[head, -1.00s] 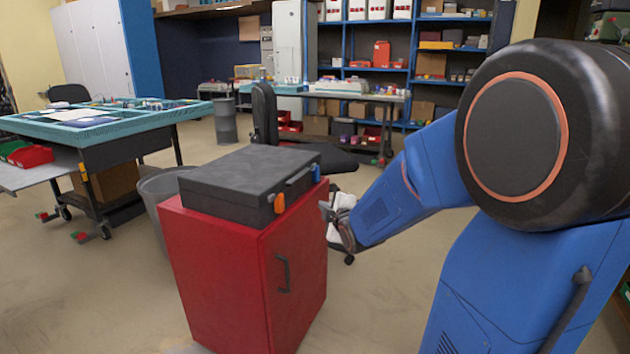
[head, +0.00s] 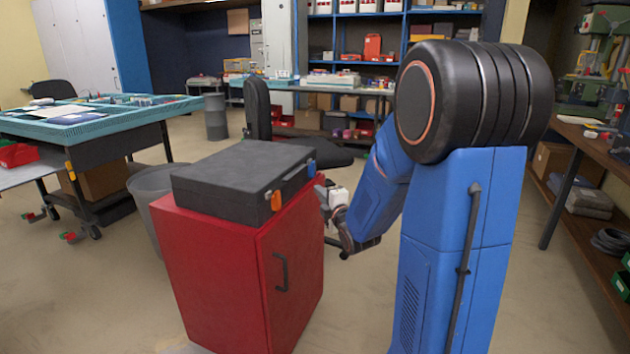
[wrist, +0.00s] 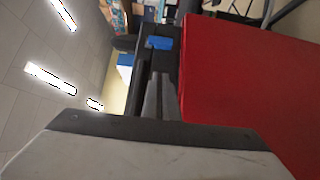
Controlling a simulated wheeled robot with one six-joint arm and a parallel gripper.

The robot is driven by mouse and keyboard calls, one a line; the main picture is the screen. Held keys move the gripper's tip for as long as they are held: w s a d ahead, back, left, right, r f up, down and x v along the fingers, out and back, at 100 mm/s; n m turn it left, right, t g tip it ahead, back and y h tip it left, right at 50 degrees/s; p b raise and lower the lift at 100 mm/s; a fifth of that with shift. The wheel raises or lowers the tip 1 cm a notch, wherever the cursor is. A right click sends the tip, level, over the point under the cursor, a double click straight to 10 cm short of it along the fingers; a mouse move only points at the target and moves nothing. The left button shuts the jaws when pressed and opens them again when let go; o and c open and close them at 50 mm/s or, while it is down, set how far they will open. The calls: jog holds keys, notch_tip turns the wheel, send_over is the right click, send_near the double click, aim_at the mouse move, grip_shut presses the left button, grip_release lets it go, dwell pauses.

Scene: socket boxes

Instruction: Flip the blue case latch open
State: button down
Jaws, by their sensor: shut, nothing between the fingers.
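The dark grey case (head: 225,183) lies shut on top of the red cabinet (head: 215,265) in the head view. Its front carries an orange latch (head: 277,201) near the left corner and a blue latch (head: 311,168) near the right end, with a handle between them. My gripper (head: 322,192) is beside the case's front, just right of the cabinet top and below the blue latch. In the wrist view the fingers (wrist: 157,82) are shut and empty, pointing toward the blue latch (wrist: 159,43). They appear apart from it.
The red cabinet face (wrist: 240,90) fills the right of the wrist view. A grey bin (head: 150,205) stands left of the cabinet and an office chair (head: 262,110) behind it. A workbench (head: 600,170) is at the right. Floor in front is clear.

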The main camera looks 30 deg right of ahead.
send_near(309, 172)
jog(key=w+a, duration=0.2)
jog(key=w, duration=0.1)
jog(key=shift+a, duration=0.2)
jog(key=shift+w+d, duration=0.55)
jog(key=shift+d, duration=0.25)
jog(key=shift+w+d, duration=0.55)
jog(key=shift+d, duration=0.2)
jog(key=w+d, duration=0.2)
jog(key=shift+d, duration=0.35)
